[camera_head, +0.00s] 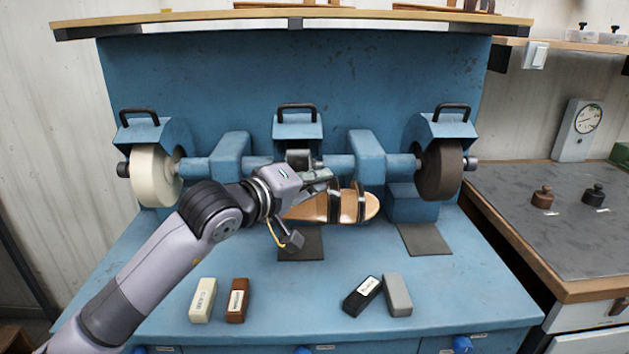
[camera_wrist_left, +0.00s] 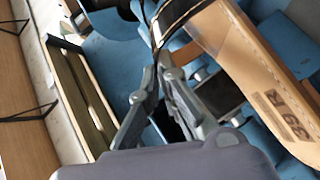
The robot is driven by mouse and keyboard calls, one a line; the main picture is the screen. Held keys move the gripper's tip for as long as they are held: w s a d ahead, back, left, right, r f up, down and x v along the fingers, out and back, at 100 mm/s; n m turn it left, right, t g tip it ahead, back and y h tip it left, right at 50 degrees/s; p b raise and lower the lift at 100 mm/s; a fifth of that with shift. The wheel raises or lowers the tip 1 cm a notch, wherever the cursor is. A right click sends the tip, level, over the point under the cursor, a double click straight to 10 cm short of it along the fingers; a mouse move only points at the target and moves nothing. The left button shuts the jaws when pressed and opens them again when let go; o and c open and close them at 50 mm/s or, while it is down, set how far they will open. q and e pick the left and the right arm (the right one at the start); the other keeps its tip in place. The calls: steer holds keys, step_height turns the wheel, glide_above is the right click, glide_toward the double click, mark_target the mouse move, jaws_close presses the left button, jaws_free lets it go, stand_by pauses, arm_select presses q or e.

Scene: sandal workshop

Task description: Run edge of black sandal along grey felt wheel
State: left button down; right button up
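The sandal (camera_head: 312,207), with a tan footbed and black straps, is in front of the middle of the blue machine. In the left wrist view the sandal (camera_wrist_left: 245,70) shows its footbed stamped "39 R". My left gripper (camera_head: 326,178) is shut on the sandal's strap side; its fingertips (camera_wrist_left: 160,62) meet at a black strap in the left wrist view. A small grey wheel (camera_head: 299,158) sits under the middle hood, just behind the gripper and partly hidden by it. I cannot tell whether the sandal touches it. My right gripper is not in view.
A cream wheel (camera_head: 150,176) is at left and a dark brown wheel (camera_head: 440,168) at right. White (camera_head: 203,300), brown (camera_head: 237,300), black (camera_head: 362,297) and grey (camera_head: 397,295) bars lie at the bench front. The front middle is clear.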

mark_target(338, 184)
arm_select(q)
steer(key=shift+d+r, duration=0.1)
steer(key=shift+d, duration=0.2)
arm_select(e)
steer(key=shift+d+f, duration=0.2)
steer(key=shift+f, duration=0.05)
arm_select(q)
steer(key=shift+d+b, duration=0.4)
steer(key=shift+d, duration=0.1)
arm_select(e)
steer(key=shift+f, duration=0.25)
arm_select(q)
steer(key=shift+w, duration=0.1)
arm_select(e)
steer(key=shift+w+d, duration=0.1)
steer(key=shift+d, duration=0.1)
arm_select(q)
steer(key=shift+d, duration=0.25)
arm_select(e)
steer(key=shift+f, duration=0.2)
arm_select(q)
steer(key=shift+d+b, duration=0.55)
steer(key=shift+b, duration=0.15)
steer(key=shift+d, duration=0.15)
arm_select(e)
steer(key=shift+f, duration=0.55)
arm_select(q)
steer(key=shift+d, duration=0.15)
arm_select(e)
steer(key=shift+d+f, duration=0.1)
